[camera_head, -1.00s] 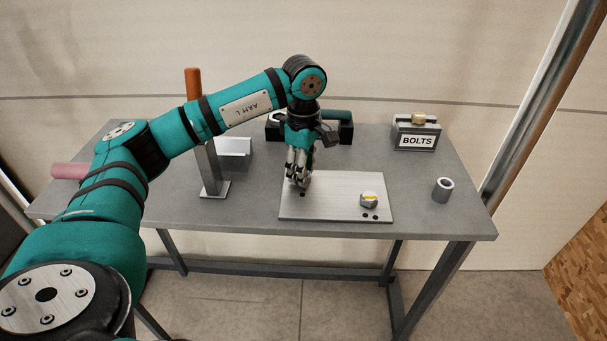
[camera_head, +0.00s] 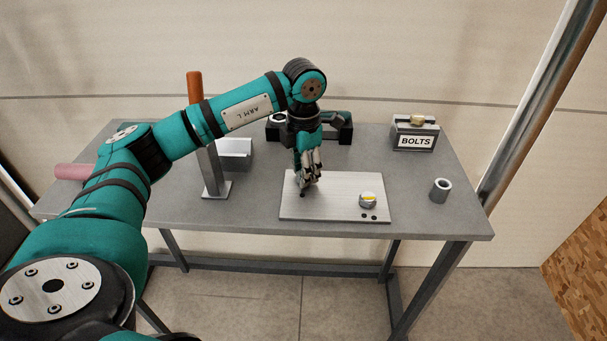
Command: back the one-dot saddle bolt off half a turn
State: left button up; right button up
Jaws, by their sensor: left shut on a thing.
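A pale metal plate (camera_head: 335,205) lies on the grey table. My left gripper (camera_head: 307,183) points down at the plate's left part, shut on the one-dot saddle bolt, whose head is mostly hidden by the fingers. A single dark dot (camera_head: 302,195) shows on the plate just in front of the fingertips. The other bolt (camera_head: 368,201), with a yellow mark across its top, stands at the plate's right with two dark dots in front of it. My right gripper is not in view.
A grey box labelled BOLTS (camera_head: 415,136) stands at the back right. A metal ring (camera_head: 440,190) is on the right of the table (camera_head: 440,222). A post with an orange top (camera_head: 194,88) stands left of the plate, near a grey tray (camera_head: 236,153). A black holder (camera_head: 345,133) is behind my gripper.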

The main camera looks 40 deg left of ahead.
pick_arm(q)
jog(key=n, duration=0.3)
jog(key=shift+p, duration=0.35)
jog(key=n, duration=0.3)
jog(key=shift+n+p, duration=0.3)
jog(key=shift+p, duration=0.1)
jog(key=o, duration=0.9)
jog(key=shift+o, duration=0.2)
jog(key=shift+r+p, duration=2)
jog(key=shift+r, duration=1.05)
